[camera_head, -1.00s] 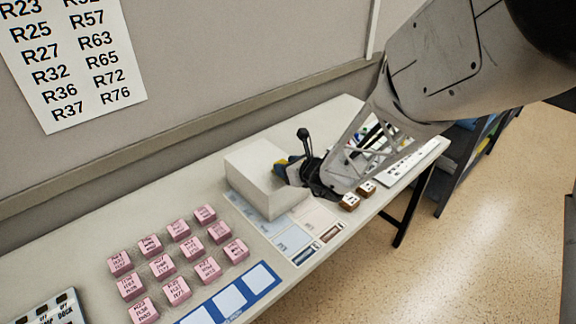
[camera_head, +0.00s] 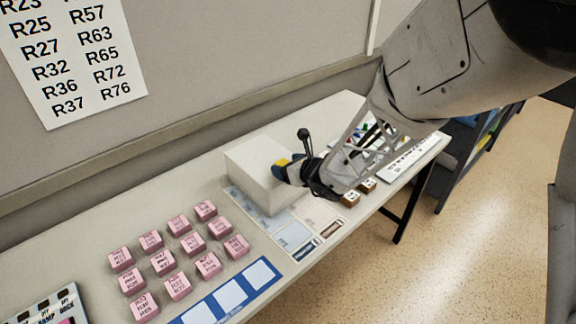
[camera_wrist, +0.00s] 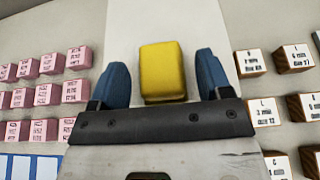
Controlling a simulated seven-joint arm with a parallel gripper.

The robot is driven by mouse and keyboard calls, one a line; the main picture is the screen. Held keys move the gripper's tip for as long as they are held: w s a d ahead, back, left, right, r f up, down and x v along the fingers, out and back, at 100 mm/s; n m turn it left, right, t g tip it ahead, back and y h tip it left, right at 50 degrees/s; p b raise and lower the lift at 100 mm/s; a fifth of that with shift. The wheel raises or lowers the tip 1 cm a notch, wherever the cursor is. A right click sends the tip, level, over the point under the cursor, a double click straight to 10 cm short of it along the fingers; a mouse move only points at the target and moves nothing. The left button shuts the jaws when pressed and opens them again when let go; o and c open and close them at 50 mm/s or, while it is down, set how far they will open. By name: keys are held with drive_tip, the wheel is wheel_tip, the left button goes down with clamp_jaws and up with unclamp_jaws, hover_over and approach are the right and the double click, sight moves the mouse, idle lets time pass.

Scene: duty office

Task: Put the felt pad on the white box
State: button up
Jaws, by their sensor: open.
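The white box (camera_head: 248,181) stands on the table by the wall, with its top free except near my gripper. The felt pad (camera_wrist: 162,71) is a yellow block with rounded edges. In the wrist view it is between the two blue fingertips of my gripper (camera_wrist: 164,80), with a gap on each side, against the white box (camera_wrist: 168,20). In the head view, a bit of yellow pad (camera_head: 282,162) shows at the box top, beside my gripper (camera_head: 284,171). My gripper is open and low over the box's right side. Whether the pad's underside touches the box is hidden.
Several pink lettered blocks (camera_head: 162,262) stand in rows left of the box. Brown-and-white blocks (camera_head: 350,199) stand to the right. Printed cards (camera_head: 297,239) lie in front of the box. A keyboard (camera_head: 408,160) is at the table's right end.

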drive_tip(key=shift+r, duration=0.15)
drive_tip(key=shift+s+d, duration=0.1)
drive_tip(key=v, duration=1.1)
drive_tip(key=shift+s+d+r, duration=0.25)
idle(0.5)
